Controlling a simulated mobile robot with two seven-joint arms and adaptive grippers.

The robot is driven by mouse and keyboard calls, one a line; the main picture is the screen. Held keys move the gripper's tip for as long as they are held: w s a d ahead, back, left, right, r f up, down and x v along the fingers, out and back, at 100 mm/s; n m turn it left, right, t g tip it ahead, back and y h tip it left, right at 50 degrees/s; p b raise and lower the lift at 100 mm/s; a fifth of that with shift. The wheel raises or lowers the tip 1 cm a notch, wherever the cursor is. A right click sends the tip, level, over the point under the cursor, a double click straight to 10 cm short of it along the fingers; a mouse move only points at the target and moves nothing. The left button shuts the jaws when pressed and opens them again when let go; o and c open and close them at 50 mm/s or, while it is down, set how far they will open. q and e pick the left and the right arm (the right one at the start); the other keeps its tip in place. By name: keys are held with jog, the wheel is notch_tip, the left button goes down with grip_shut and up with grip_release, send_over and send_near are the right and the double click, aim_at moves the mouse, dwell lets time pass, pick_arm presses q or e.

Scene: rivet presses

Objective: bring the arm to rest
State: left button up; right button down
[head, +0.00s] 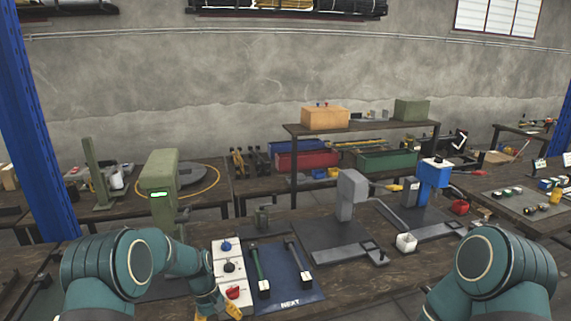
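My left arm (182,254) comes in from the left and bends down beside a white control panel. Its end is near the bottom edge of the view, next to the panel's lower left, where a small yellow part shows. The fingers of my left gripper are not clear there, so whether they are open or shut cannot be told. My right arm (505,262) shows only as a rounded teal link at the lower right. My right gripper is out of view.
A green press (160,185), a grey press (351,192) and a blue press (434,172) stand on the wooden bench.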

pick_arm(q)
jog(key=s+d+f+m+t, duration=0.2)
jog(key=s+d+f, duration=0.2)
jog(key=s+f, duration=0.55)
jog(key=s+d+m+t, duration=0.1)
jog(key=s+d, duration=0.1)
jog(key=s, duration=0.5)
jog(key=s+d+r+m+t+h, duration=0.1)
jog(key=s, duration=0.6)
jog(key=shift+d+r+b, duration=0.15)
jog(key=shift+d+b, duration=0.25)
jog(key=shift+b, duration=0.05)
